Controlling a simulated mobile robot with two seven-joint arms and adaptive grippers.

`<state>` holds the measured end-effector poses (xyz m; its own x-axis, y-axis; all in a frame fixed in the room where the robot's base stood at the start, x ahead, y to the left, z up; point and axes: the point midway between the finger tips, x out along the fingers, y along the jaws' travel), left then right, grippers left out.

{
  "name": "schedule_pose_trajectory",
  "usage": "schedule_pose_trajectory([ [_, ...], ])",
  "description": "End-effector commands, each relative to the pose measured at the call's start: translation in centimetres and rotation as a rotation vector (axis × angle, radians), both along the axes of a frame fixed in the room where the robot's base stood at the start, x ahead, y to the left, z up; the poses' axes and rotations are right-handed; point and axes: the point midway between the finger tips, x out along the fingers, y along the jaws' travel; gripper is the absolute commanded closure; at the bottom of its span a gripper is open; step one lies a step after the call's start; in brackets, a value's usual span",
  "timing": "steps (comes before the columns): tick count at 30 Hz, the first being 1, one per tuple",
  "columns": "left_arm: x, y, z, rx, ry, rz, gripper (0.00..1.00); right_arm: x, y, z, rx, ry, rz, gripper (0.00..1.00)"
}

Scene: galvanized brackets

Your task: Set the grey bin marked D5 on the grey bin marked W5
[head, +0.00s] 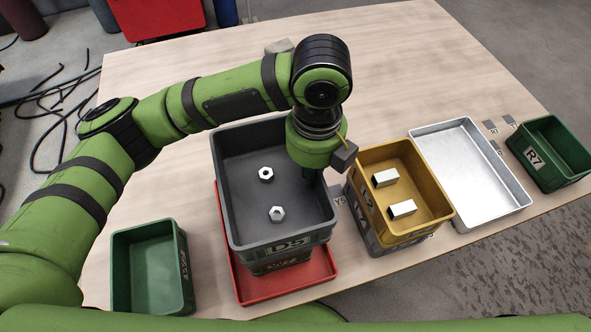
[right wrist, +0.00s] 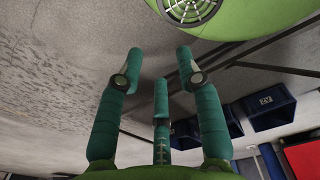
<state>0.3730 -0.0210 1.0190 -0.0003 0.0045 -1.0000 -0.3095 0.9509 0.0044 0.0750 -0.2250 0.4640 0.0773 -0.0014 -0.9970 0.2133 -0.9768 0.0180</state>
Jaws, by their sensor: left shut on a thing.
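The grey bin marked D5 (head: 287,243) is in the middle of the head view, upright, with two metal nuts inside on its floor. My left gripper (head: 314,176) is at its right wall and shut on it; the fingers are mostly hidden by the wrist. The grey bin marked W5 (head: 282,265) is directly beneath D5, with only its front showing. The two look lined up, but I cannot tell whether D5 fully rests on it. My right gripper (right wrist: 160,75) is open and empty in the right wrist view, its fingers spread apart.
W5 stands in a red tray (head: 318,279). To the right are a yellow bin (head: 433,222) with two metal blocks, stacked on a grey bin, a silver tray (head: 477,206) and a green bin marked R7 (head: 548,172). Another green bin (head: 124,276) stands left. The table's back is mostly clear.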

Motion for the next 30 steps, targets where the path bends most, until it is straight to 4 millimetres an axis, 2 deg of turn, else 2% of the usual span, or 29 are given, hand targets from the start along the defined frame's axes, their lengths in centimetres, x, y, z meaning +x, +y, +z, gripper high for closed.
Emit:
schedule_pose_trajectory([
  [3, 1.8, 1.3, -1.2, 0.001, 0.002, 0.005, 1.00, 0.1, 0.3, 0.7, 0.004, -0.001, 0.000, 0.64],
  [8, 3.1, 2.1, -2.2, 0.000, 0.001, 0.001, 1.00, 0.5, 0.6, 0.9, 0.008, -0.008, 0.000, 0.64],
  [13, 3.2, 2.2, -3.3, 0.001, 0.001, -0.001, 1.00, 1.0, 0.7, 1.3, 0.008, -0.016, 0.001, 0.64],
  [19, 3.2, 2.2, -6.0, 0.000, 0.001, -0.001, 1.00, 1.0, 0.6, 2.1, 0.009, -0.017, 0.001, 0.64],
  [30, 3.2, 2.2, -6.6, -0.001, -0.001, -0.001, 1.00, 1.0, 0.4, 1.9, 0.006, -0.017, 0.000, 0.64],
])
